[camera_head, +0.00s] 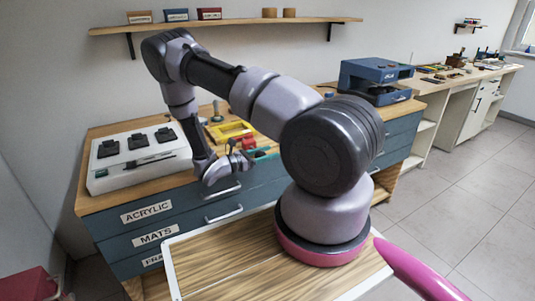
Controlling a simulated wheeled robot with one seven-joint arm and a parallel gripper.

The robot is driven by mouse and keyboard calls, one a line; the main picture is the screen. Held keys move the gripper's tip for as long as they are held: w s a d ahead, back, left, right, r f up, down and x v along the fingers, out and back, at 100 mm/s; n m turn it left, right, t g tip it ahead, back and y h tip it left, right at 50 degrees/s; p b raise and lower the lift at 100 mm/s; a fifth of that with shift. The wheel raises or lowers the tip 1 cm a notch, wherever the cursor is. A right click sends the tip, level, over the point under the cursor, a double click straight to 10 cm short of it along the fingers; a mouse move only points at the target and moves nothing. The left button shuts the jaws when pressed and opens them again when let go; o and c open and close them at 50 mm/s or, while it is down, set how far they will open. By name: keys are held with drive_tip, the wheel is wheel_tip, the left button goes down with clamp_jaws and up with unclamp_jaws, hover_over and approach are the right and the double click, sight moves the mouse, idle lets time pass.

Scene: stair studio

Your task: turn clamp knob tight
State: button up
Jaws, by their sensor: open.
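My gripper (232,158) is at the front edge of the blue drawer cabinet's wooden top, pointing to the right. It is open, and nothing shows between its fingers. A yellow frame (228,131) lies on the top just behind it. A small red part (248,143) and a green strip (263,153) lie close to the fingertips; I cannot tell whether they touch. A grey upright post (217,112) stands behind the yellow frame. I cannot tell which of these parts is the clamp knob, and my arm hides some of the area.
A white box with black pads (138,160) stands left of my arm. A blue machine (372,80) stands at the back right. A wall shelf (230,23) runs above. Drawer handles (223,214) stick out from the cabinet front. Floor (470,190) is clear at right.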

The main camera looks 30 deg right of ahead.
drive_tip(key=shift+c, duration=0.3)
clamp_jaws()
